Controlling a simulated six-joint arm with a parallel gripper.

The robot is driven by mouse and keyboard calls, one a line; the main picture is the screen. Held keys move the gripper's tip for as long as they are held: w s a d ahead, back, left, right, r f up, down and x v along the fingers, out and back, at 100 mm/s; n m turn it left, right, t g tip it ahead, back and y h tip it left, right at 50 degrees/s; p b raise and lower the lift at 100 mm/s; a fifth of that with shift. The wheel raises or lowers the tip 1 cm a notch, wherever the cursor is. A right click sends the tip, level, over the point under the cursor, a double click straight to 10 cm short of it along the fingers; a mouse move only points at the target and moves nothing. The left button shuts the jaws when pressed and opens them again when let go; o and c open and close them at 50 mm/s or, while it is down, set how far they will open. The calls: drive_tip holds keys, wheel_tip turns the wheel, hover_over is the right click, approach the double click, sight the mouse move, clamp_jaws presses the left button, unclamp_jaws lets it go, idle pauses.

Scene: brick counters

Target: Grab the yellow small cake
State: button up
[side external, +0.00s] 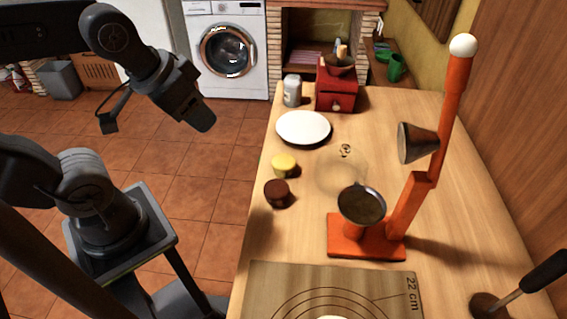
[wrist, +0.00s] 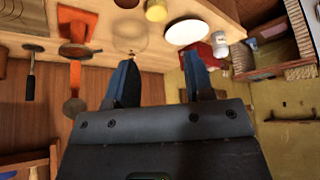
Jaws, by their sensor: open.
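The yellow small cake (side external: 284,165) sits on the wooden counter near its left edge, between the white plate and a brown small cake (side external: 277,193). In the wrist view the yellow cake (wrist: 156,10) shows at the top edge, beyond my fingertips. My gripper (side external: 203,118) is up in the air to the left of the counter, well apart from the cake. In the wrist view my gripper (wrist: 160,72) has its two fingers spread, with nothing between them.
A white plate (side external: 303,128) lies behind the cakes. A clear glass bowl (side external: 342,172) and an orange stand (side external: 367,236) are to their right. A red grinder (side external: 337,92) and a white canister (side external: 292,90) stand at the back. A marked board (side external: 265,290) lies in front.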

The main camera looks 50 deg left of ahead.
drive_tip(key=o, duration=0.7)
drive_tip(key=n+g+h, duration=0.1)
drive_tip(key=n+g, duration=0.5)
drive_tip(key=n, duration=1.2)
hover_over(284, 159)
drive_tip(key=f, duration=1.5)
drive_tip(key=shift+s+a, duration=0.25)
drive_tip(key=shift+a, duration=0.05)
drive_tip(key=shift+w+d+f, duration=0.1)
drive_tip(key=shift+d+f, duration=0.1)
drive_tip(key=shift+f, duration=1.2)
drive_tip(key=shift+w+d+f, duration=0.1)
drive_tip(key=shift+d+f, duration=0.05)
drive_tip(key=shift+f, duration=1.2)
